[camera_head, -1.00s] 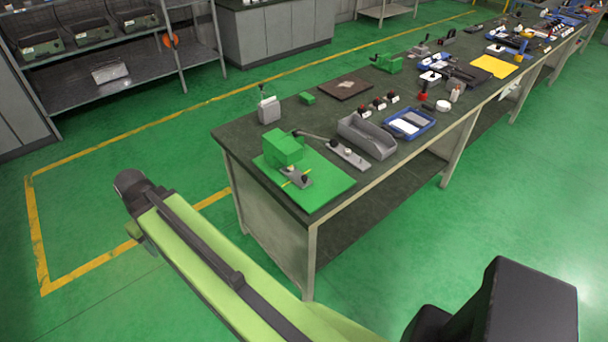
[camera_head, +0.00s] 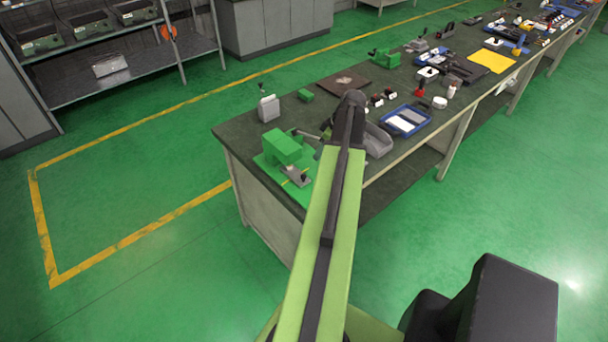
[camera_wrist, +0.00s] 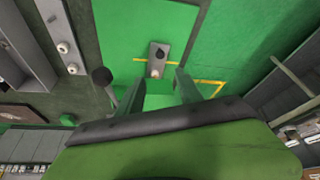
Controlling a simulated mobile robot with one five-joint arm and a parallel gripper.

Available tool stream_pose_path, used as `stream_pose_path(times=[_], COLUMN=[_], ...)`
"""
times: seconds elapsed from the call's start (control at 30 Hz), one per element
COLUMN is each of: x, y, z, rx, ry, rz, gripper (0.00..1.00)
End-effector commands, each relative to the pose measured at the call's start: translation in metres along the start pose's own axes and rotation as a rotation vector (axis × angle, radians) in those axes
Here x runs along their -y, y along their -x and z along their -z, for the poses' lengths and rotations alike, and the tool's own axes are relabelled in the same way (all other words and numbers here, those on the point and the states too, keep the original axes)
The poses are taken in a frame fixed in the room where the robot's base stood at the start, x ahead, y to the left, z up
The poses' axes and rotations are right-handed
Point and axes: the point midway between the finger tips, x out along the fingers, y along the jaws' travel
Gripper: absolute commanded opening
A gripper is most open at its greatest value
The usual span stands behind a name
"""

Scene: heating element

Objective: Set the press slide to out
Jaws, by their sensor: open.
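The green press block (camera_head: 282,147) stands on a green mat (camera_head: 264,169) at the near left corner of the bench. The slide (camera_head: 297,177), a small grey plate, sticks out at the block's near side. In the wrist view the slide (camera_wrist: 158,66) with its black knob shows above the fingertips, on the mat (camera_wrist: 142,22). The press block (camera_wrist: 158,102) shows partly between the fingers. My gripper (camera_wrist: 159,76) is open, with nothing between its fingers touching them that I can see. In the head view my arm hides the gripper.
A black lever ball (camera_wrist: 102,76) shows left of my fingers. A grey bin (camera_head: 377,141) stands partly behind my arm, with a blue tray (camera_head: 405,120) beyond. A grey box (camera_head: 269,107) stands at the bench's far left edge. The floor around the bench is clear.

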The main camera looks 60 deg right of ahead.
Motion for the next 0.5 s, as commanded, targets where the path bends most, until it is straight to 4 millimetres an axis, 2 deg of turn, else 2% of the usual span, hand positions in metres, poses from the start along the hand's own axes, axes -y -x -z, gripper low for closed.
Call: stream_pose_path(times=[0.17, 0.5], x=[0.000, 0.001], y=[-0.022, -0.097], z=[-0.002, -0.004], rx=[0.001, 0.001], ry=[0.000, 0.001], rz=[0.000, 0.001], gripper=[0.43, 0.43])
